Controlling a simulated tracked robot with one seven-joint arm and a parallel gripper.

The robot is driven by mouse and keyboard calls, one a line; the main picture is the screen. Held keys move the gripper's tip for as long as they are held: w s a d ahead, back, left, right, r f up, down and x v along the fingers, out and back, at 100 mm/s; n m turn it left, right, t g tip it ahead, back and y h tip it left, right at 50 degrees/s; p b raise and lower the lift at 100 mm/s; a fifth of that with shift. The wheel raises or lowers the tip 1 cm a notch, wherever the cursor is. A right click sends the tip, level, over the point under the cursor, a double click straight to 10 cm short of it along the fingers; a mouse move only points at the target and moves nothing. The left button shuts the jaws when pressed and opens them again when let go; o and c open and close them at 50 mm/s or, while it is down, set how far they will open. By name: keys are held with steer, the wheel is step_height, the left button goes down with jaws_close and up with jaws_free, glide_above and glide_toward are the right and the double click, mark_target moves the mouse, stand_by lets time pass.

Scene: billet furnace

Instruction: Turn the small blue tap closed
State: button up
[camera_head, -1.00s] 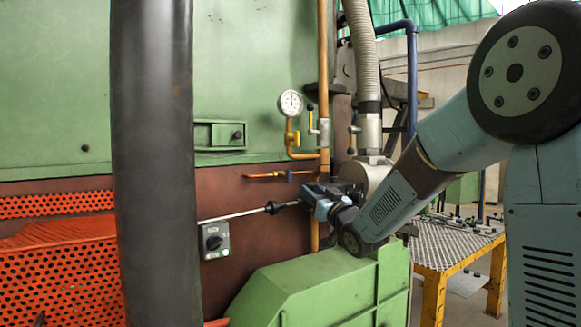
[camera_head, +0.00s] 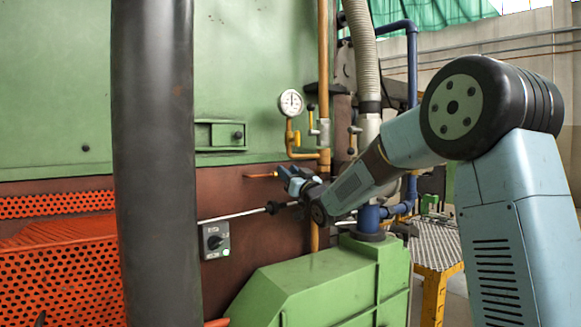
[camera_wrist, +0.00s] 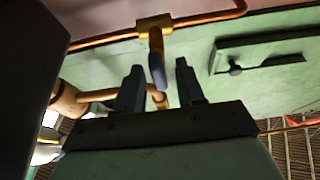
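The small blue tap shows in the wrist view as a flat blue lever (camera_wrist: 157,70) on a brass body (camera_wrist: 155,24), set in a thin copper pipe. My gripper (camera_wrist: 159,66) is open, one dark finger on each side of the lever in the picture. Gaps show on both sides; I cannot tell how deep the lever lies between the fingers. In the head view my gripper (camera_head: 284,172) is at the right end of the short copper pipe (camera_head: 261,176) and hides the tap.
A rod with a black knob (camera_head: 272,207) runs below my gripper. A switch box (camera_head: 215,241) is lower left. A green housing (camera_head: 320,285) stands below my arm.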

steer(key=shift+x, duration=0.9)
steer(key=shift+c, duration=0.4)
